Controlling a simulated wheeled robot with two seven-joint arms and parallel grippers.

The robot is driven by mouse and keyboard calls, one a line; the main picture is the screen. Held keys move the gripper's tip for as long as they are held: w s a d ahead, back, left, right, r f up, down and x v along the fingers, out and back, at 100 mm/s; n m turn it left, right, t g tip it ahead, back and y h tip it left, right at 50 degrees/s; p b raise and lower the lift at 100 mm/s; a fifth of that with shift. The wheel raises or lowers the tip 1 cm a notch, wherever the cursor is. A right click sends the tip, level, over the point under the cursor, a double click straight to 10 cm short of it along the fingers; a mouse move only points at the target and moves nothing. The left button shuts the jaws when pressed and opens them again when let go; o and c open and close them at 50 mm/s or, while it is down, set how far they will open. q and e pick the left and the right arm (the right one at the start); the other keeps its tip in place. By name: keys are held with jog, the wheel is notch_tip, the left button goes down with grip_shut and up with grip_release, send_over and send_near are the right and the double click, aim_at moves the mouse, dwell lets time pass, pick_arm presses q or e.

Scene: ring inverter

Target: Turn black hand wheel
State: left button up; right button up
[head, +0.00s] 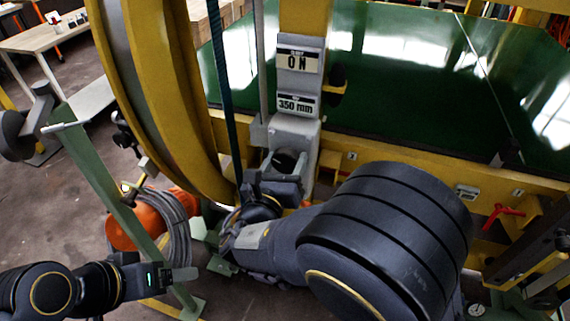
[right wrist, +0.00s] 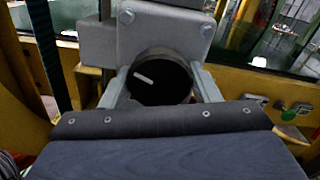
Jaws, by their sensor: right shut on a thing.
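The black hand wheel (right wrist: 158,88) is a round black knob with a short white mark, mounted below a grey bolted housing. The white mark slants down to the right in the right wrist view. My right gripper (right wrist: 161,78) has one finger on each side of the wheel and is shut on it. In the head view the wheel (head: 287,159) is small and dark, partly hidden by my right gripper (head: 285,168). My left gripper (head: 186,275) is at the lower left, away from the wheel; its finger gap is not clear.
Above the wheel, a grey column carries an "ON" sign (head: 298,60) and a "350 mm" sign (head: 298,104). A large yellow ring (head: 160,95) stands left of it. A green panel (head: 400,80) is behind. A coiled grey cable (head: 172,222) and orange part (head: 125,230) lie between the arms.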

jog(key=m+b, duration=0.7)
jog(key=b, duration=0.1)
jog(key=shift+f+m, duration=0.25)
jog(key=shift+m, duration=0.15)
jog(key=shift+r+m+b, duration=0.2)
jog(key=shift+m+b, duration=1)
jog(key=shift+b, duration=0.1)
jog(key=shift+a, duration=0.1)
jog(key=o, duration=1)
jog(key=v, duration=0.7)
jog(key=shift+s, duration=0.4)
jog(key=shift+r, duration=0.1)
